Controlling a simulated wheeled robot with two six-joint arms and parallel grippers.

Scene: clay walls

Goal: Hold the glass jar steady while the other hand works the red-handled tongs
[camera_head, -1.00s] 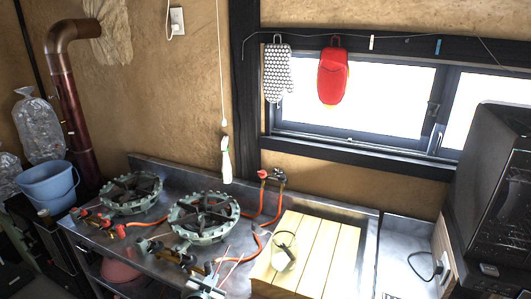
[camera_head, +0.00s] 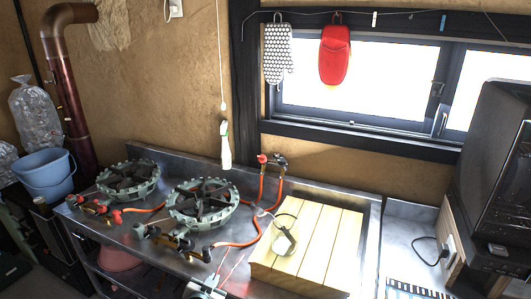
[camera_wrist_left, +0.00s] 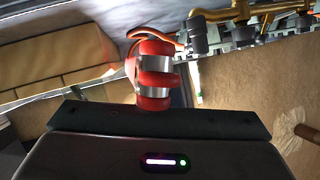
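A small clear glass jar (camera_head: 284,244) with a thin wire handle stands on a pale slatted wooden top (camera_head: 328,243), right of the burners. My left gripper (camera_head: 207,284) is at the bottom edge of the head view, left of the wooden top and apart from the jar. Thin reddish lines (camera_head: 236,268) run near it; I cannot tell whether they are the tongs. The left wrist view shows a red and silver piece (camera_wrist_left: 154,77) right in front of the wrist; whether it is finger or held thing is unclear. My right gripper is out of view.
Two ring burners (camera_head: 203,203) stand on the metal counter (camera_head: 150,237), with an orange hose (camera_head: 262,206) behind. A black oven (camera_head: 500,170) stands at the right. A blue bucket (camera_head: 47,176) is at the far left. A white-handled pull (camera_head: 225,146) hangs above the counter.

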